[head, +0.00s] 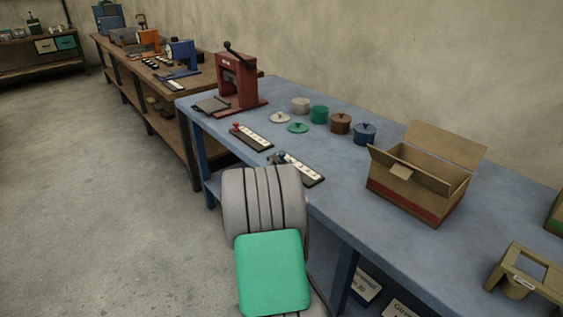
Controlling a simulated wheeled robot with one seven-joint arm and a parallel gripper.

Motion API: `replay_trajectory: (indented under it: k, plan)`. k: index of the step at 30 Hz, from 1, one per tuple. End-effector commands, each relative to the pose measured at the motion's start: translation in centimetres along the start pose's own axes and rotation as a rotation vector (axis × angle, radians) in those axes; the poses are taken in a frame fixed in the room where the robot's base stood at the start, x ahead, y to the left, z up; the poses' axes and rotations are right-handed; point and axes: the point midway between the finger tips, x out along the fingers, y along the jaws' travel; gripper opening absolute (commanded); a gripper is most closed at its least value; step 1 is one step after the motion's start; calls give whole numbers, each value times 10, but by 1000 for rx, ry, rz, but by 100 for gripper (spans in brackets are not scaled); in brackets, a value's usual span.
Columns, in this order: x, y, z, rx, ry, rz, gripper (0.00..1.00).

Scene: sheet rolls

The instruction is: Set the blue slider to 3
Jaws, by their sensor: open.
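The blue slider (280,157) sits near the front edge of the blue table, with a dark track and a pale scale strip (300,168) running to the lower right. Its blue knob appears to be at the far upper-left end of the strip. The scale marks are too small to read. A similar slider with a red knob (237,128) lies behind it to the left, its knob also at the left end. My gripper is not visible; my grey and green arm link stands in front of the table, just below the blue slider, and may hide it.
An open cardboard box (418,184) stands to the right and a red press (238,82) to the left. An olive stand (527,274) is at the lower right. The blue tabletop (335,165) is clear between slider and box.

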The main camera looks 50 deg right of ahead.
Motion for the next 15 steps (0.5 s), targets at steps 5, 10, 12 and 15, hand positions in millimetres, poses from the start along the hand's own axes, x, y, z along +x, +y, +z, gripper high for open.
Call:
replay_trajectory:
  k: [5,10,12,15]
  plan:
    - [35,1,-2,1,-1,2,45]
    - [61,0,-2,0,-2,1,45]
    - [66,0,-2,0,-2,0,45]
    - [68,0,-2,0,-2,-1,45]
